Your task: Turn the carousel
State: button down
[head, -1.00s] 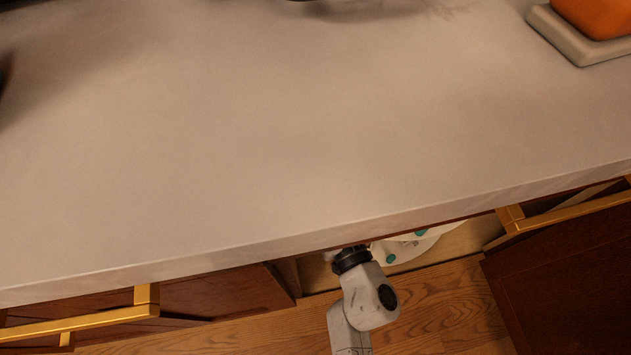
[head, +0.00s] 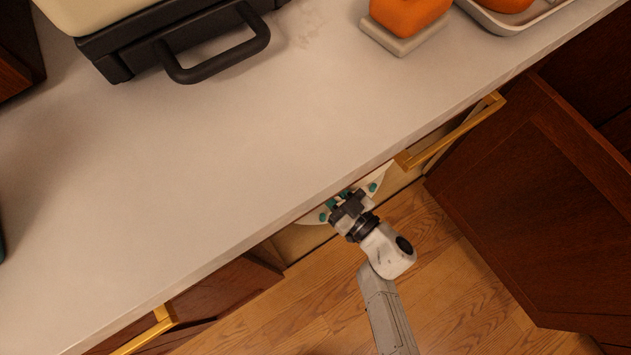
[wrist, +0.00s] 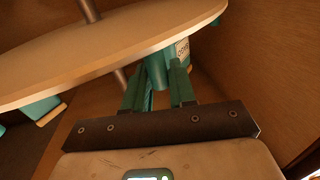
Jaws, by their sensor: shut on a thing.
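The carousel (head: 310,219) is a pale round tray with teal knobs at its rim, partly showing in the open cabinet under the counter. In the wrist view its disc (wrist: 110,52) crosses the upper part, with a metal pole (wrist: 88,10) at its middle. My gripper (head: 338,201) is at the carousel's front rim. In the wrist view its teal fingers (wrist: 158,82) are shut on a teal knob (wrist: 157,68) at the disc's edge. A small label (wrist: 183,49) with print shows beside the knob. Most of the carousel is hidden by the counter.
The counter (head: 230,180) overhangs the cabinet. Cabinet doors stand open at right (head: 530,190) and left (head: 215,290), with brass handles (head: 455,135). A black-handled appliance (head: 190,45) and an orange item (head: 408,14) on a block stand on the counter. The wooden floor (head: 450,290) is clear.

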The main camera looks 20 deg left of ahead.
jog(key=shift+w+d+r, duration=0.1)
jog(key=shift+w+d, duration=0.3)
jog(key=shift+w, duration=0.1)
jog(key=c, duration=1.1)
grip_release()
jog(key=shift+a, duration=0.1)
jog(key=shift+o, duration=0.2)
jog(key=shift+s, duration=0.1)
jog(key=p+v, duration=0.2)
jog(key=v, duration=0.8)
jog(key=shift+s+d, duration=0.2)
jog(key=shift+d, duration=0.15)
